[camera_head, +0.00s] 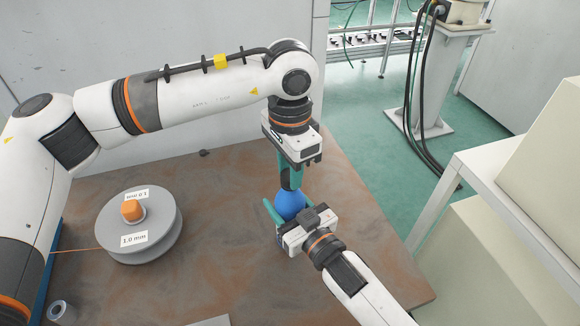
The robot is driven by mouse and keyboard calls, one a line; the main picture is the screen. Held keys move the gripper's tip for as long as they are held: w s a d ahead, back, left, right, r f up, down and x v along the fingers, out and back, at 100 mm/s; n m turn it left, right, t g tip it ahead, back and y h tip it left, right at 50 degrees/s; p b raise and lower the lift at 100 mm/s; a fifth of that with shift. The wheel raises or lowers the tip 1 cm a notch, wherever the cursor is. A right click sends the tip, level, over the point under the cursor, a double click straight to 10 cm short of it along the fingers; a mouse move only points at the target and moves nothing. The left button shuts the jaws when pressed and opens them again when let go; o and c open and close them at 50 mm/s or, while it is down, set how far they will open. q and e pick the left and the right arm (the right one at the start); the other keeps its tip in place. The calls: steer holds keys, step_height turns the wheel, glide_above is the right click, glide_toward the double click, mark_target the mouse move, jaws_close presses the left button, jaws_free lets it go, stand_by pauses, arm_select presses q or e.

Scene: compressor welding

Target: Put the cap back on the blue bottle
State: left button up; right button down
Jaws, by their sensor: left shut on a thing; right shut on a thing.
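The blue bottle (291,204) stands on the brown table, right of its middle. My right gripper (281,212) comes in from the lower right and is shut on the bottle; its teal fingers show beside it, and its body hides the bottle's lower part. My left gripper (289,182) points down from above, directly over the bottle. It is shut on a small dark cap (285,180), mostly hidden between its teal fingers. The cap is at the top of the bottle; I cannot tell whether they touch.
A grey wire spool (160,235) with an orange hub lies on the table (220,185) at the left. A small metal cylinder (61,311) is near the front left. A white stand (490,175) is beyond the table's right edge.

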arm_select(q)
steer(key=o, duration=0.9)
steer(key=shift+o, duration=0.2)
steer(key=shift+r, duration=0.1)
steer(key=shift+r, duration=2.2)
steer(key=shift+c, duration=0.4)
